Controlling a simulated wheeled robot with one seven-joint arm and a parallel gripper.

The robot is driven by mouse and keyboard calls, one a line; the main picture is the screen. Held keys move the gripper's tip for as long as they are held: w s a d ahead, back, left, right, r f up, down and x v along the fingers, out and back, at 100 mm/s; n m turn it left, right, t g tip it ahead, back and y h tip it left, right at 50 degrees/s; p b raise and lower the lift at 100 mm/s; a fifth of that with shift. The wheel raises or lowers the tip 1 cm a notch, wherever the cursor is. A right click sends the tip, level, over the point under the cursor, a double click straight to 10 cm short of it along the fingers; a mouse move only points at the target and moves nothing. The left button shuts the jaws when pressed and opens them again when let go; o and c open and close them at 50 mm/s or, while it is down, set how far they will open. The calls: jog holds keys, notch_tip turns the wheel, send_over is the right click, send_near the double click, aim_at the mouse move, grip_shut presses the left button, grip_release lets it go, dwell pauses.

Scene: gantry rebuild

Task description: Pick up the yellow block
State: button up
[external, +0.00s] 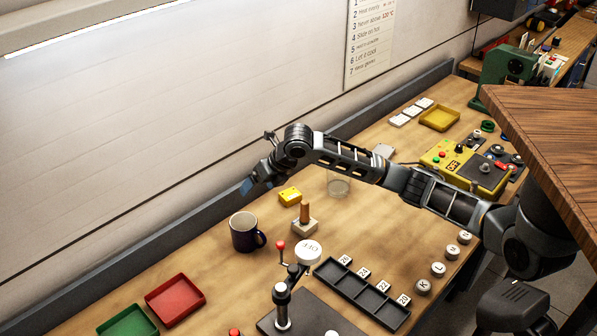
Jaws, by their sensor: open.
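The yellow block (290,196) lies on the wooden bench, between a dark mug and a clear glass, just behind a small pale base with a brown peg. My gripper (252,183) is at the end of my outstretched arm, up and to the left of the block in the picture. It is open and apart from the block, with nothing seen between its fingers. Its fingers are small and dark here, so their exact spacing is hard to see.
The dark mug (245,232), the brown peg on its pale base (305,222) and the clear glass (339,186) stand close around the block. A red-knobbed lever (281,246) rises nearer the camera. Red (175,299) and green (128,322) trays lie at lower left. A wall runs behind.

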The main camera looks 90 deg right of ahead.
aim_at(291, 194)
jog(key=s+d+f+g+h, duration=0.1)
jog(key=s+d+f+g, duration=0.35)
jog(key=s+d, duration=0.45)
jog(key=shift+m+t, duration=0.35)
jog(key=shift+m, duration=0.05)
jog(key=shift+s+a+f+x, duration=0.1)
jog(key=shift+s+a+x, duration=0.1)
jog(key=shift+x, duration=1.05)
jog(key=shift+s+a+f+x, duration=0.1)
jog(key=shift+s+a+x, duration=0.05)
jog(key=shift+x, duration=1.15)
jog(key=shift+s+a+f+x, duration=0.1)
jog(key=shift+s+a+x, duration=0.1)
jog(key=shift+x, duration=1.05)
jog(key=shift+r+h, duration=0.15)
jog(key=shift+h, duration=0.15)
jog(key=c, duration=1.6)
